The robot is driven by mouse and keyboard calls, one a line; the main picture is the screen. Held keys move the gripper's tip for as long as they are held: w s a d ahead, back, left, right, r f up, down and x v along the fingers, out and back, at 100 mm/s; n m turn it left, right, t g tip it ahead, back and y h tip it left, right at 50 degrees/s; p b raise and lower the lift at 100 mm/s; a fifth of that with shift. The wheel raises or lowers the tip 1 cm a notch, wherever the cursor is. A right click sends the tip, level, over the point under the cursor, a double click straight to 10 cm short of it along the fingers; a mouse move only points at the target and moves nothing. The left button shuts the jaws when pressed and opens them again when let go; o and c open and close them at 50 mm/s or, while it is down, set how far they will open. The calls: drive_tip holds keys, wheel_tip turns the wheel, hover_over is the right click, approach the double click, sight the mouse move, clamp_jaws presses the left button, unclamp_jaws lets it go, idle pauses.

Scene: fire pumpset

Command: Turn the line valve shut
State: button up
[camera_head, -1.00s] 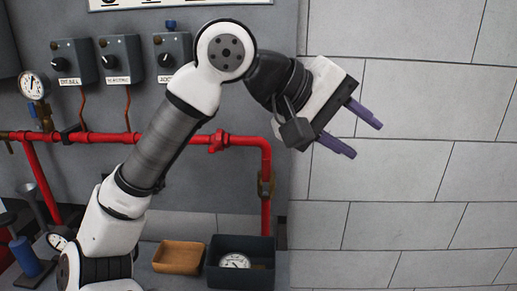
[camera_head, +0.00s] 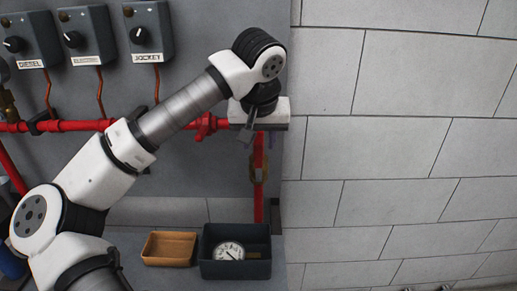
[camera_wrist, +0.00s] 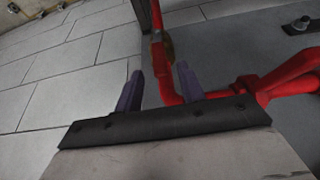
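A brass valve-like fitting (camera_head: 259,170) sits on the vertical red pipe, just below my gripper in the head view. It also shows in the wrist view (camera_wrist: 163,47), beyond the fingertips and between them in the picture. Its handle position is not clear. My gripper (camera_wrist: 158,78) has two purple fingers spread apart with nothing between them. In the head view, my gripper's white body covers the pipe's upper bend and mostly hides the fingers. I cannot tell whether the fingers touch the pipe.
A red fitting (camera_head: 205,125) sits on the horizontal pipe (camera_head: 75,126). Three switch boxes, including JOCKEY (camera_head: 147,32), hang above. A tan tray (camera_head: 169,249) and a dark bin (camera_head: 236,265) with a gauge (camera_head: 229,251) stand below. A bare block wall (camera_head: 400,130) fills the right.

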sight(258, 148)
drive_tip(key=shift+x, duration=2.3)
clamp_jaws()
